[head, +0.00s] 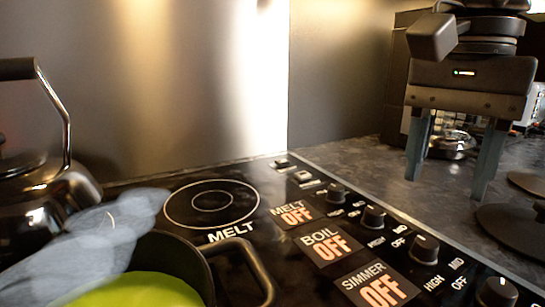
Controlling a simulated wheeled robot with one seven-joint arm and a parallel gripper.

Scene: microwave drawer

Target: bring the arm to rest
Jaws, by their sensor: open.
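My gripper (448,175) hangs at the upper right of the head view, pointing down. Its two blue-grey fingers are spread apart with nothing held between them. It appears in front of the dark countertop, to the right of the stove. Glass or metal items show behind the gap between the fingers. Whether the fingertips touch anything cannot be told. The rest of my arm runs out of the top of the picture.
A black stove (245,255) has knobs (424,248) along its right side. A pot (172,256) with green contents, a grey cloth-like thing (85,250) and a kettle (40,180) crowd the left. A dark round object (512,232) lies at the right edge.

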